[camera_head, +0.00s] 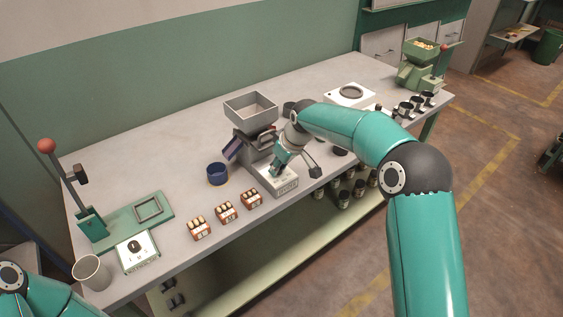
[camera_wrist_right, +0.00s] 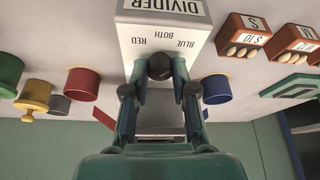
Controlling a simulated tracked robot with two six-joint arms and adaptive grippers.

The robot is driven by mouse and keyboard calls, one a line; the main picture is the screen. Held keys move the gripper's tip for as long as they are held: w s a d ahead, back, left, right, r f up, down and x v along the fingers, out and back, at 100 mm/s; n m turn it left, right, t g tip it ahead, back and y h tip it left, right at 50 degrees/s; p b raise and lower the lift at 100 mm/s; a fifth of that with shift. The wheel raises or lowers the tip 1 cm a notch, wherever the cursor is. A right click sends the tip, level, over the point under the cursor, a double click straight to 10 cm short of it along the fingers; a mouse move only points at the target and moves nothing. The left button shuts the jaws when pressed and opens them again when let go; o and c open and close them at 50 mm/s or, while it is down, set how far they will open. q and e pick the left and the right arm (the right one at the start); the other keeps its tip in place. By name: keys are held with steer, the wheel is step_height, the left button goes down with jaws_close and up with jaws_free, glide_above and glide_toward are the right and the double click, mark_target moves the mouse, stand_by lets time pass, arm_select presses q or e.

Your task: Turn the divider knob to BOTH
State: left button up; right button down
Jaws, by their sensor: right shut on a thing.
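The white divider box (camera_head: 287,187) stands in front of the grey hopper machine, near the table's front edge. In the right wrist view the box (camera_wrist_right: 192,27) is upside down, with the words DIVIDER, RED, BOTH and BLUE on its face. The dark round divider knob (camera_wrist_right: 160,66) sits below the word BOTH in that view. My right gripper (camera_wrist_right: 161,76) is shut on the knob, its fingers at either side; it also shows in the head view (camera_head: 277,170). I cannot tell where the knob points. My left gripper is out of view; only part of that arm shows.
The hopper tray (camera_head: 251,111) rises behind the box. A blue cup (camera_head: 217,174) stands left of the machine, and it also shows in the wrist view (camera_wrist_right: 216,89). Several small brown crates (camera_head: 225,212) line the front edge. A red-knobbed lever press (camera_head: 90,222) stands far left.

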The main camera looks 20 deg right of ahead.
steer(key=n+p, duration=0.2)
steer(key=n, duration=0.1)
steer(key=shift+w+d+r+g+y, duration=0.2)
steer(key=shift+d+g+y, duration=0.1)
steer(key=shift+d+y, duration=0.1)
steer(key=shift+w+n+g+y+p, duration=0.1)
steer(key=shift+n+g+y+p, duration=0.35)
steer(key=shift+n+p, duration=1)
steer(key=shift+d+n+b, duration=0.1)
steer(key=shift+n+b, duration=0.3)
steer(key=shift+n, duration=0.25)
steer(key=c, duration=0.9)
jaws_free()
steer(key=shift+f, duration=0.1)
steer(key=shift+c, duration=0.2)
steer(key=shift+a, duration=0.2)
steer(key=v, duration=1.2)
steer(key=shift+w+d, duration=0.15)
steer(key=shift+f, duration=0.1)
